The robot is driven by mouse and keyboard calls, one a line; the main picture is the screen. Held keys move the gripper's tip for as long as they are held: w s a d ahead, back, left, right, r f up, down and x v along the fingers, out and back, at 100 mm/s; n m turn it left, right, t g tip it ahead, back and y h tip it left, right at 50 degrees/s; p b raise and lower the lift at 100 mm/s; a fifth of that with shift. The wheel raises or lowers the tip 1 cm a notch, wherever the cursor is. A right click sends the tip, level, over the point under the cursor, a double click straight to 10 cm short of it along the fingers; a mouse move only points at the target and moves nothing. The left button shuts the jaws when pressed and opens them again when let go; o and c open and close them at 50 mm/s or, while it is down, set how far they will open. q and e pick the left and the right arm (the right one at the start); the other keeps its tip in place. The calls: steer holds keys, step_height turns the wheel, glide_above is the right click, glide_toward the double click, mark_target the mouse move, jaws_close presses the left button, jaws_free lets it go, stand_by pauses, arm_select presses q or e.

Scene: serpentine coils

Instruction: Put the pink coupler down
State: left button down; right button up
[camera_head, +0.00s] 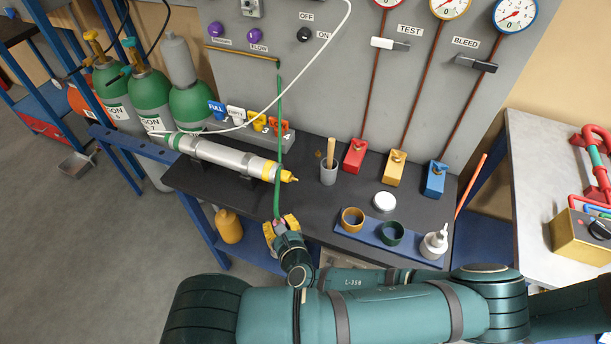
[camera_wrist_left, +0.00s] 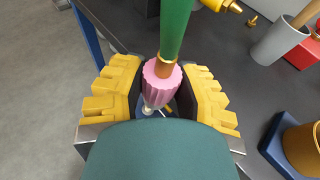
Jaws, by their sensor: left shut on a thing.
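The pink coupler (camera_wrist_left: 162,83) is a ribbed sleeve at the end of a green hose (camera_wrist_left: 176,28), with a metal tip below it. My left gripper (camera_wrist_left: 160,98) has its yellow finger pads on either side of the coupler and is shut on it. In the head view, the left gripper (camera_head: 282,224) is at the front edge of the dark bench (camera_head: 310,212). The green hose (camera_head: 279,130) hangs down to it from a brass rod (camera_head: 240,53) on the grey panel. The gripper mostly hides the coupler there. My right gripper is not in view.
A silver cylinder (camera_head: 225,156) with a yellow end lies on the bench behind the gripper. A blue tray (camera_head: 370,239) with two cups and a white bottle is to the right. A grey cup (camera_head: 328,172) holding a wooden stick stands further back.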

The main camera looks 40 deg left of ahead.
arm_select(q)
steer(key=shift+w+a+f+b, duration=0.1)
steer(key=shift+w+f+b, duration=0.05)
steer(key=shift+w+b, duration=0.45)
steer(key=shift+w+a+f+b, duration=0.1)
steer(key=shift+w+f+b, duration=0.05)
steer(key=shift+w+b, duration=0.4)
glide_above(305, 187)
steer(key=s+d, duration=0.1)
steer(key=s, duration=0.4)
steer(key=shift+w+r, duration=0.2)
steer(key=shift+r, duration=0.05)
steer(key=w, duration=0.3)
steer(key=w+a, duration=0.1)
steer(key=shift+w+f, duration=0.25)
steer(key=shift+w, duration=0.15)
steer(key=shift+w+f, duration=0.1)
steer(key=shift+f, duration=0.3)
steer(key=shift+f, duration=0.1)
steer(key=c, duration=0.7)
jaws_free()
steer(key=shift+f, duration=0.15)
steer(key=shift+s, duration=0.2)
